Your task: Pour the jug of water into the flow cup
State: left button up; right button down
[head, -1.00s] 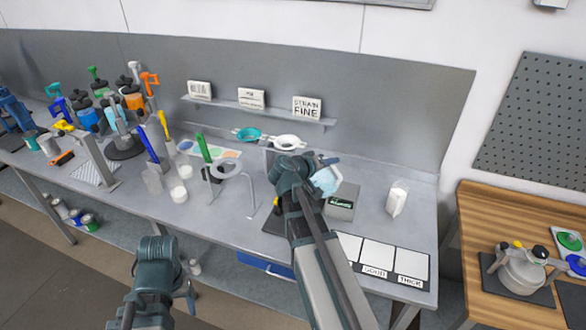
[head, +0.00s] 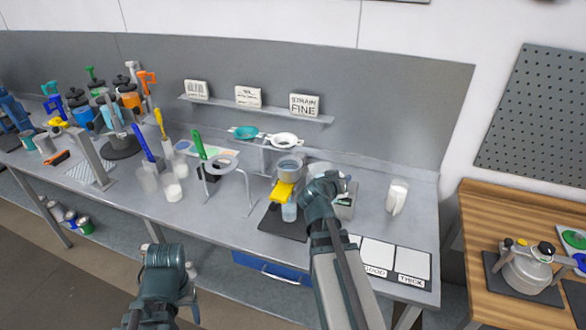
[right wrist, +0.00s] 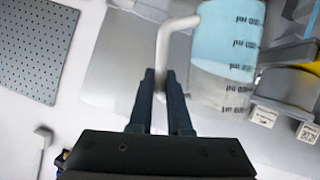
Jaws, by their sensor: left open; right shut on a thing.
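The jug of water (right wrist: 225,50) is clear with dark markings and light blue water. My right gripper (right wrist: 164,95) is shut on its pale handle. In the head view my right gripper (head: 322,190) hides most of the jug; a pale rim shows just behind it. A grey cup (head: 289,165), which looks like the flow cup, stands just left of the jug, above a yellow part (head: 283,191). A small clear beaker (head: 289,212) with a bluish tint is below it. I cannot tell whether jug and cup touch. My left gripper (head: 168,256) is open and empty, before the bench's front edge.
A ring stand (head: 223,162) is left of the cup. A white jug (head: 397,197) stands to the right, behind cards (head: 378,254) at the front edge. Strainers (head: 284,139) hang below the shelf (head: 262,110). Drums and tools crowd the left bench.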

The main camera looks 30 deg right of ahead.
jog(key=f, duration=0.1)
jog(key=f+m+b, duration=0.1)
jog(key=s+f+t+b, duration=0.1)
jog(key=shift+s+d, duration=0.1)
jog(key=shift+d, duration=0.15)
jog(key=shift+s+d+f+m+t+y+b, duration=0.3)
jog(key=shift+s+f+m+t+b, duration=0.25)
jog(key=shift+b, duration=0.35)
jog(key=shift+w+r, duration=0.15)
